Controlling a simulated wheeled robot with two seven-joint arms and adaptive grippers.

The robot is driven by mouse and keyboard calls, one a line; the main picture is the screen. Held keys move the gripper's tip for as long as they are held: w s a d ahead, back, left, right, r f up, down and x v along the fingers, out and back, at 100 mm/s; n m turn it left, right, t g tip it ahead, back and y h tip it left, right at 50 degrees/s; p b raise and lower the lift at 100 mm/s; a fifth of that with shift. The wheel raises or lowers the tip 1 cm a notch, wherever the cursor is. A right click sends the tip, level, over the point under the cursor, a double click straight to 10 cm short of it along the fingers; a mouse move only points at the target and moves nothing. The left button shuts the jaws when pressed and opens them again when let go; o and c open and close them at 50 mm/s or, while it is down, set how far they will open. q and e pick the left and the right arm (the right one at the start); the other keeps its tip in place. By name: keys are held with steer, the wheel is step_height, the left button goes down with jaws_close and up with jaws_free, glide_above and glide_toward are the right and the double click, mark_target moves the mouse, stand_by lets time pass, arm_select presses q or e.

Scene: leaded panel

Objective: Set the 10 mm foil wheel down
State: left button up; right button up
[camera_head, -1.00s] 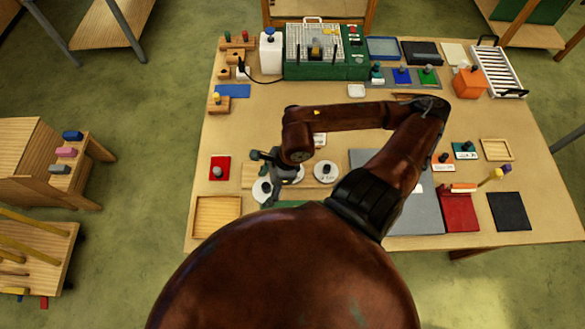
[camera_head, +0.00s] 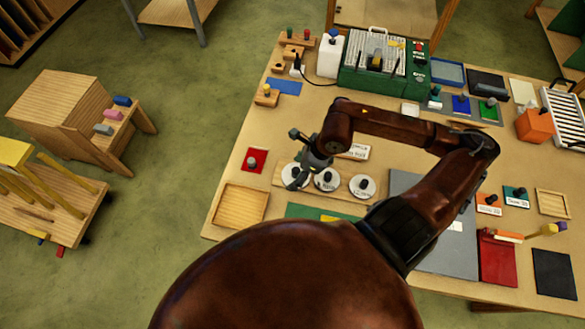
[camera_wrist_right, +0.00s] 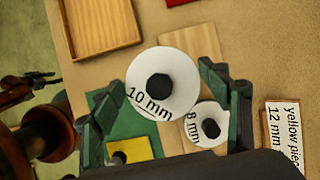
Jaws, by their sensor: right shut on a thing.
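My right gripper (camera_head: 299,168) is over the left end of the wooden wheel board (camera_head: 281,182). It is shut on the 10 mm foil wheel, a white disc (camera_wrist_right: 143,68) with a black knob and a "10 mm" label. In the wrist view the disc lies between the two fingers and looks bigger than the 8 mm wheel (camera_wrist_right: 196,134), so it seems nearer the camera. Its gap from the board cannot be told exactly. In the head view the fingers partly cover the disc. Two other white wheels sit on the board, in the middle (camera_head: 319,185) and at the right (camera_head: 356,193).
A wooden tray (camera_head: 214,217) and a red pad (camera_head: 248,167) lie left of the board. A green mat (camera_head: 298,211) lies in front. A label card (camera_head: 354,152) lies behind the board. My right arm hides part of the table.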

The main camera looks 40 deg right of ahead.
mark_target(292, 164)
steer(key=w+d+f, duration=0.1)
steer(key=w+f, duration=0.1)
steer(key=w+d+f, duration=0.1)
steer(key=w+f, duration=0.1)
steer(key=w+d+f+p, duration=0.1)
steer(key=f, duration=0.1)
steer(key=shift+w+f, duration=0.25)
steer(key=shift+w, duration=0.15)
step_height(292, 164, down, 3)
steer(key=shift+p, duration=0.55)
steer(key=shift+f, duration=0.1)
steer(key=o, duration=0.6)
steer(key=shift+f, duration=0.15)
steer(key=o, duration=0.5)
